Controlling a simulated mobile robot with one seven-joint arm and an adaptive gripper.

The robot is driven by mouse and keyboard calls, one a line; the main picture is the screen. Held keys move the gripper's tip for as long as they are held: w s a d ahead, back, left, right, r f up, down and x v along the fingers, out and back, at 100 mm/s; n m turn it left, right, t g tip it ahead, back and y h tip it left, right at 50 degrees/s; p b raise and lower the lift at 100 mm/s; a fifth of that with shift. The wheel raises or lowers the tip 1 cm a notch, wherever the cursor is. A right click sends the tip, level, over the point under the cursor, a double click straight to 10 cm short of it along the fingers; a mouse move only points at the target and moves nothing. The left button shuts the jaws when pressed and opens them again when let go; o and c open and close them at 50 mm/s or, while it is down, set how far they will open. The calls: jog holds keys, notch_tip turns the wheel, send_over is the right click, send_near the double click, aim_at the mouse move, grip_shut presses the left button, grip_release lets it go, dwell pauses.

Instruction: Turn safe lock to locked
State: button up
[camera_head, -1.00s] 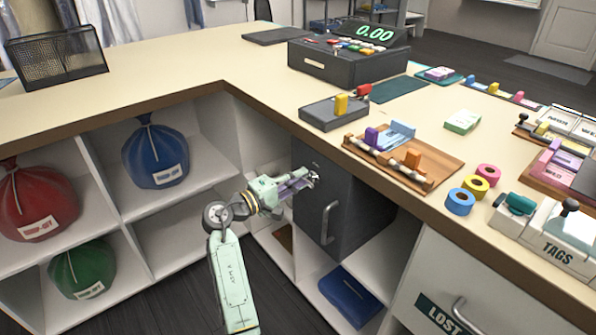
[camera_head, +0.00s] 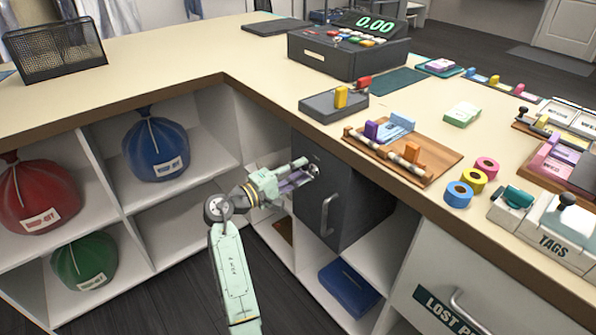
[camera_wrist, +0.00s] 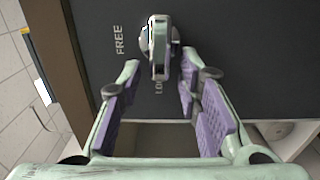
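The safe (camera_head: 352,200) is a dark grey box under the counter, with a vertical bar handle (camera_head: 326,214) on its door. Its lock is a small metal lever knob (camera_wrist: 159,45) in the wrist view. The lever points down in that picture, over the partly hidden label "LOC…" (camera_wrist: 158,86); the label "FREE" (camera_wrist: 119,40) stands to its left. My gripper (camera_wrist: 160,72) is open, one purple-padded finger on each side of the lever's lower end, with gaps visible. In the head view my gripper (camera_head: 306,168) is at the door's upper left, hiding most of the lock.
The counter edge (camera_head: 290,122) overhangs just above my gripper. A drawer with a handle (camera_head: 470,312) is at the lower right. The floor in front is clear.

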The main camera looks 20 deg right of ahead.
jog(key=shift+a, duration=0.15)
jog(key=v, duration=1.1)
jog(key=shift+s+a, duration=0.15)
jog(key=shift+a, duration=0.2)
jog(key=shift+r, duration=0.1)
